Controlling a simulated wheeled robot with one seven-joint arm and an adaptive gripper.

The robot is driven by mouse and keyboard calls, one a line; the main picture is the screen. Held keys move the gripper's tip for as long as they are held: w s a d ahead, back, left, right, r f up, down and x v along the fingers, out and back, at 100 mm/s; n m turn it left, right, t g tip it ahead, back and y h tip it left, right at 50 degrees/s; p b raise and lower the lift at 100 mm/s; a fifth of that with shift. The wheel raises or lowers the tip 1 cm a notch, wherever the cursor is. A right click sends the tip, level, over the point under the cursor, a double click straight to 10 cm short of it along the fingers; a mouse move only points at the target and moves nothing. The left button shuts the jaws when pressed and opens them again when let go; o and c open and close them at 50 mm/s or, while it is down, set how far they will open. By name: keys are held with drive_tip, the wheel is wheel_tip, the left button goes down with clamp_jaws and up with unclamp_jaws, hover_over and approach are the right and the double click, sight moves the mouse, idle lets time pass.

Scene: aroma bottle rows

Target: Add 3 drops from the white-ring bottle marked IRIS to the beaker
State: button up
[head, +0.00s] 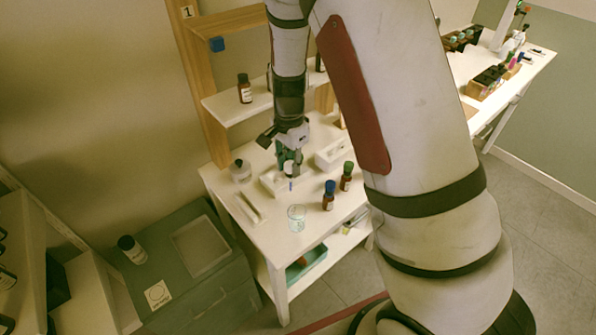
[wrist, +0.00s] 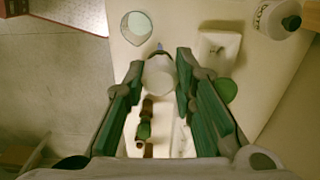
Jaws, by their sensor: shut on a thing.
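My gripper (head: 289,168) is over the white table near its middle. In the wrist view its green-padded fingers (wrist: 160,82) are closed on a white cylindrical piece (wrist: 159,75) with a small blue tip. The piece also shows as a white part (head: 289,167) in the head view. I cannot tell whether it is a bottle or only its cap, and no IRIS marking is readable. The clear glass beaker (head: 296,218) stands on the table near its front edge, apart from my gripper. It shows in the wrist view (wrist: 137,27) ahead and left of the held piece.
A blue-capped bottle (head: 329,194) and a green-capped bottle (head: 346,176) stand right of the beaker. A white-labelled jar (head: 240,172) stands left of my gripper. White holders (head: 332,153) lie close by. A brown bottle (head: 244,88) is on the upper shelf.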

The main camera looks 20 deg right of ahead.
drive_tip(key=s+m, duration=0.2)
drive_tip(key=m, duration=0.1)
drive_tip(key=s+r+m+p, duration=0.1)
drive_tip(key=s+m, duration=0.1)
drive_tip(key=m, duration=0.1)
drive_tip(key=shift+s+r, duration=0.15)
drive_tip(key=shift+f+b, duration=0.3)
drive_tip(key=shift+f, duration=1.6)
clamp_jaws()
drive_tip(key=shift+o, duration=0.4)
unclamp_jaws()
drive_tip(key=shift+c, duration=0.4)
drive_tip(key=shift+c, duration=0.4)
clamp_jaws()
